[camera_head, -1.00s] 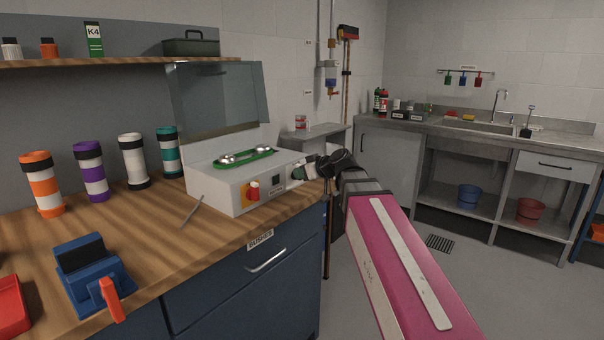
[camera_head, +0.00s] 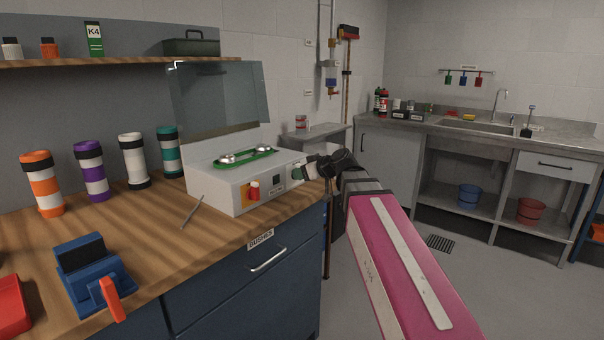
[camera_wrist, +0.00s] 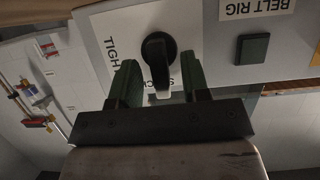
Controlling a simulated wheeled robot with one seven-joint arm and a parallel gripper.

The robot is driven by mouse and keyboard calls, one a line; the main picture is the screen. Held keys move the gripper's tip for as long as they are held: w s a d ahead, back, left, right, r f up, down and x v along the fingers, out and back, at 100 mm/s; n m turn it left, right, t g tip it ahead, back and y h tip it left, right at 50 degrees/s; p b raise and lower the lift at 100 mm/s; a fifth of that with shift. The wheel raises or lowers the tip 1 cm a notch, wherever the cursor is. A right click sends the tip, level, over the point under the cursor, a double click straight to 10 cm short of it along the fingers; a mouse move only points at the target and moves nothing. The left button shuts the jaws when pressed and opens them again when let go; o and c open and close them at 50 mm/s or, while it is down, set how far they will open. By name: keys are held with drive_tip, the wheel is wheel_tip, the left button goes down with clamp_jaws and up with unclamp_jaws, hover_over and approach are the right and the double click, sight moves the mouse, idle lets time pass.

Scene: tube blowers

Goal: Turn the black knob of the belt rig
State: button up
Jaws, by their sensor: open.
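The belt rig (camera_head: 240,192) is a pale box on the wooden bench, with two silver rollers and a green belt (camera_head: 246,157) on top and a clear raised cover (camera_head: 222,98). Its black knob (camera_wrist: 158,52) shows in the wrist view on the front panel, beside lettering that reads "TIGHT" and a second, partly hidden word. My gripper (camera_wrist: 155,82) is open, with one dark green finger on each side of the knob. I cannot tell whether either finger touches it. In the head view my gripper (camera_head: 298,171) is at the rig's right end, and the knob is hidden there.
The panel also carries a dark square button (camera_wrist: 252,48) and a red knob on an orange plate (camera_head: 252,190). A metal rod (camera_head: 192,211) lies in front of the rig. A blue clamp-like fixture (camera_head: 92,270) and several banded tubes (camera_head: 92,172) stand on the left.

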drive_tip(key=v, duration=1)
drive_tip(key=shift+s+d, duration=0.15)
drive_tip(key=shift+s, duration=0.1)
drive_tip(key=s+d+f+m+g+h, duration=0.2)
drive_tip(key=s+d+f+m+h, duration=0.1)
drive_tip(key=f, duration=1.1)
drive_tip(key=s+d+f+m+g+h, duration=0.3)
drive_tip(key=s+d+f+m+h, duration=0.1)
drive_tip(key=f, duration=1)
drive_tip(key=s+d+f+m+g+h, duration=0.3)
drive_tip(key=s+d+f, duration=0.1)
drive_tip(key=f, duration=1)
drive_tip(key=shift+s+d+m+h, duration=0.2)
drive_tip(key=shift+d+m+h, duration=0.1)
drive_tip(key=shift+d, duration=0.35)
